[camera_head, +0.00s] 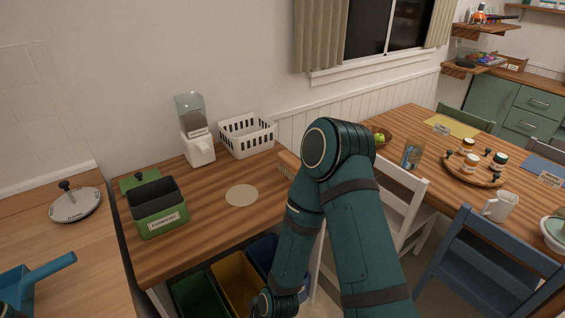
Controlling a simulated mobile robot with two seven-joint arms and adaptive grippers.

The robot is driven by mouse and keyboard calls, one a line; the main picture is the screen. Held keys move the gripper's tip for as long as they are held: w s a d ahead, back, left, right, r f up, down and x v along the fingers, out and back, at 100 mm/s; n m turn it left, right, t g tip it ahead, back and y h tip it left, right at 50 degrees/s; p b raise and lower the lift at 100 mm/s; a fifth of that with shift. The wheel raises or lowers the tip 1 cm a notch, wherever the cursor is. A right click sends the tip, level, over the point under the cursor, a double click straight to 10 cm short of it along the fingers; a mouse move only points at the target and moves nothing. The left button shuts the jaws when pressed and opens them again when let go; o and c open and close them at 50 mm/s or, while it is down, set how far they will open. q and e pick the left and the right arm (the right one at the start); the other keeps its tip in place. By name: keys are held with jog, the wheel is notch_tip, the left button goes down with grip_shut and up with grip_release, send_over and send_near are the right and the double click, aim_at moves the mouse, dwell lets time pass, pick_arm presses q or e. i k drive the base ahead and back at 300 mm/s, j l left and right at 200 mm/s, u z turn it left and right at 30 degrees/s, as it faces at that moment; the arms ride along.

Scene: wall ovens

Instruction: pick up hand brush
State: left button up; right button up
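A blue handled tool (40,273) lies on the wooden counter at the lower left, cut off by the picture's edge. It has a long blue handle and a wider blue part at its lower left. It may be a dustpan or the hand brush; I cannot tell which, and no bristles are clear. One of my teal arms (340,220) rises through the middle of the view and bends down to the bottom edge. Its gripper is not visible. My other gripper is out of view too.
A round lid (75,205) lies on the left counter (95,260). The wooden side table holds a green compost bin (158,212), a dispenser (195,130) and a white basket (247,137). Colored bins (235,284) stand below. A dining table (410,125) with chairs is at right.

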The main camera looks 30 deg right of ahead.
aim_at(288, 165)
jog(key=u, duration=1.1)
jog(key=z, duration=2.1)
jog(key=i+l, duration=0.2)
jog(key=l, duration=0.15)
jog(key=i+l, duration=0.2)
jog(key=l, duration=0.15)
jog(key=i+l+u, duration=0.25)
jog(key=l, duration=0.3)
jog(key=i+l+u, duration=0.15)
jog(key=l, duration=0.1)
